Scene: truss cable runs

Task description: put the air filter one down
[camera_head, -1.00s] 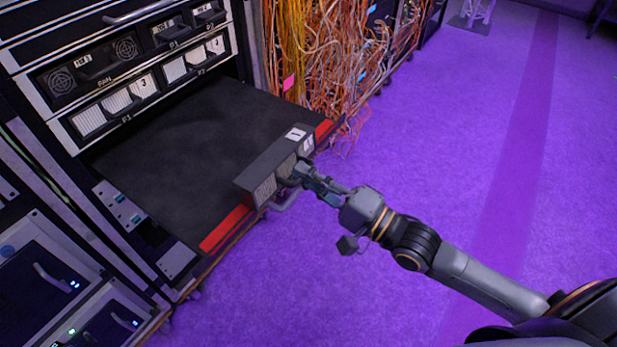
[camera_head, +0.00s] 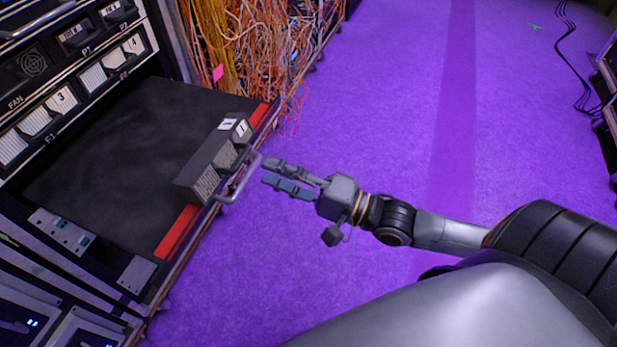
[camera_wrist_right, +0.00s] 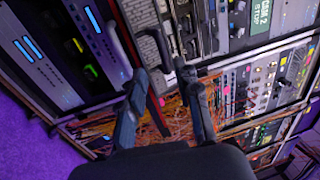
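The air filter one (camera_head: 207,172) is a dark grey box with mesh panels, white "1" labels and a metal handle (camera_head: 237,183). It rests on the black pull-out shelf (camera_head: 120,140), across the red-striped front edge, with its handle sticking out over the floor. My right gripper (camera_head: 269,171) is open and empty, just right of the handle and apart from it. In the right wrist view its two fingers (camera_wrist_right: 164,75) stand apart, with the filter's mesh face (camera_wrist_right: 150,45) beyond them. My left gripper is not in view.
Rack bays (camera_head: 75,85) with labelled filter and fan modules stand behind the shelf. A dense bundle of orange and yellow cables (camera_head: 250,45) hangs at its far side. The purple floor (camera_head: 380,110) to the right is clear; black cables (camera_head: 572,60) lie farther off.

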